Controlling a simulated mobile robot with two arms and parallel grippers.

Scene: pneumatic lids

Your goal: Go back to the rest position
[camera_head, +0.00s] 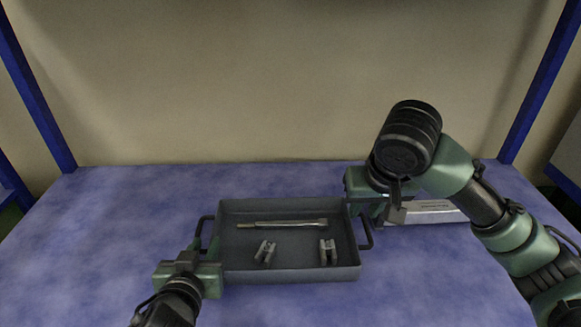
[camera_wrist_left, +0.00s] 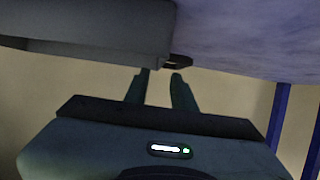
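My left gripper (camera_head: 192,262) is low at the left side of the grey tray (camera_head: 290,274), near its left handle (camera_head: 201,232). In the left wrist view its two fingers (camera_wrist_left: 162,76) stand apart with an empty gap, and the dark handle (camera_wrist_left: 178,62) shows just beyond the tips. My right gripper (camera_head: 372,192) is behind the tray's right end, in front of a silver box. Its fingers are mostly hidden by the wrist, so I cannot tell how they stand.
The tray holds a long metal rod (camera_head: 282,224) and two small metal pieces (camera_head: 265,252) (camera_head: 327,251). The silver box (camera_head: 430,212) lies behind my right arm. The blue table (camera_head: 90,240) is clear at the left. Blue posts (camera_head: 40,95) stand at both sides before a beige wall.

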